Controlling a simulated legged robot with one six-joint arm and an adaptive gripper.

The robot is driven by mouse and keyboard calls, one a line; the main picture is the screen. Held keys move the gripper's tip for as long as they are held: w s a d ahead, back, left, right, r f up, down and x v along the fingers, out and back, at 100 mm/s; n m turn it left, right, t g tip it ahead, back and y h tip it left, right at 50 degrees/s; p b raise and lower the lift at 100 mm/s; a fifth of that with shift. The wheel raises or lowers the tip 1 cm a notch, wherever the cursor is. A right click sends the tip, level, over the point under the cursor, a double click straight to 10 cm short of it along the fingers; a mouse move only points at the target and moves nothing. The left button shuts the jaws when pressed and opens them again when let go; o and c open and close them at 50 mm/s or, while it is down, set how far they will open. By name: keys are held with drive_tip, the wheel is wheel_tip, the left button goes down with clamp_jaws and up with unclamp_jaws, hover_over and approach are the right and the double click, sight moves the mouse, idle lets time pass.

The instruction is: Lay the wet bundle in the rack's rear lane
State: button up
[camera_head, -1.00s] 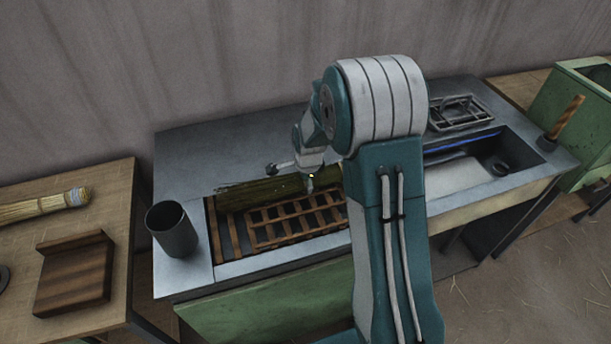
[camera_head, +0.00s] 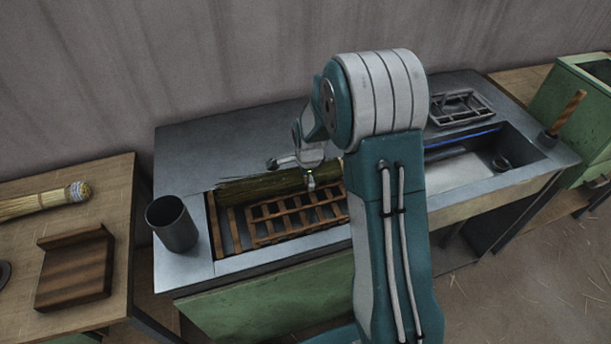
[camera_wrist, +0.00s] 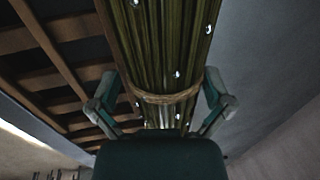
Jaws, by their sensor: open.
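The wet bundle (camera_head: 262,187) is a dark green sheaf lying lengthwise along the rear side of the wooden rack (camera_head: 290,222), in the sunken bay of the grey bench. In the wrist view the bundle (camera_wrist: 170,50) shows water drops and a tan binding band, with the rack's slats (camera_wrist: 60,60) beside it. My gripper (camera_head: 290,168) is over the bundle's right part. In the wrist view my gripper (camera_wrist: 163,105) is open, one finger on each side of the bundle near the band, with gaps visible. The bundle's right end is hidden behind my arm.
A dark metal cup (camera_head: 173,225) stands at the bench's left front. A wooden block (camera_head: 76,268) and a dry straw bundle (camera_head: 45,201) lie on the left table. A sink basin (camera_head: 465,172), a wire rack (camera_head: 461,108) and a wooden-handled tool (camera_head: 565,115) are at right.

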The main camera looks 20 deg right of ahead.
wheel_tip(320, 180, up, 12)
drive_tip(key=s, duration=0.2)
drive_tip(key=shift+s+f, duration=0.15)
drive_tip(key=shift+f, duration=0.05)
drive_tip(key=shift+a, duration=0.1)
drive_tip(key=s+a+r+n+t, duration=0.2)
drive_tip(key=s+a+r+n, duration=0.1)
drive_tip(key=s+r+n, duration=0.9)
drive_tip(key=s+n, duration=0.2)
drive_tip(key=s, duration=0.4)
drive_tip(key=s+a+r+n+t, duration=0.1)
drive_tip(key=s+n, duration=0.3)
drive_tip(key=s, duration=0.3)
drive_tip(key=shift+s+r, duration=0.4)
